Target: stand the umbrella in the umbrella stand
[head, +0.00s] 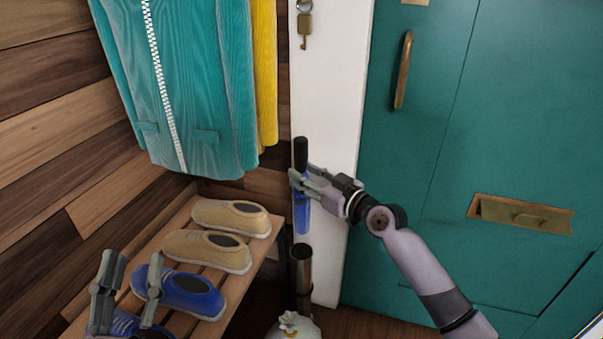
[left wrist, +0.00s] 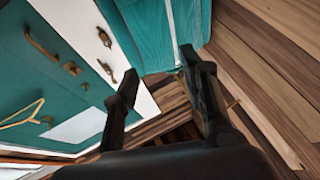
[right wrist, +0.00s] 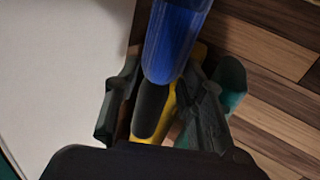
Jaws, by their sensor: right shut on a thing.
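The umbrella (head: 302,218) is blue with a black handle and hangs roughly upright. My right gripper (head: 303,180) is shut on it near where the handle meets the blue part. In the right wrist view the blue umbrella (right wrist: 176,40) and its black handle lie between the fingers. The umbrella stand (head: 301,272) is a dark upright cylinder on the floor, right of the shoe bench. In the head view the umbrella's lower end shows just above the stand's rim, apart from it. My left gripper (head: 134,264) is open and empty over the bench's near end.
A slatted bench (head: 190,225) holds tan shoes (head: 207,250) and blue shoes (head: 180,291). A teal jacket (head: 185,90) and a yellow garment (head: 265,75) hang above. A white bag (head: 293,327) sits in front of the stand. A teal door (head: 470,140) is at right.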

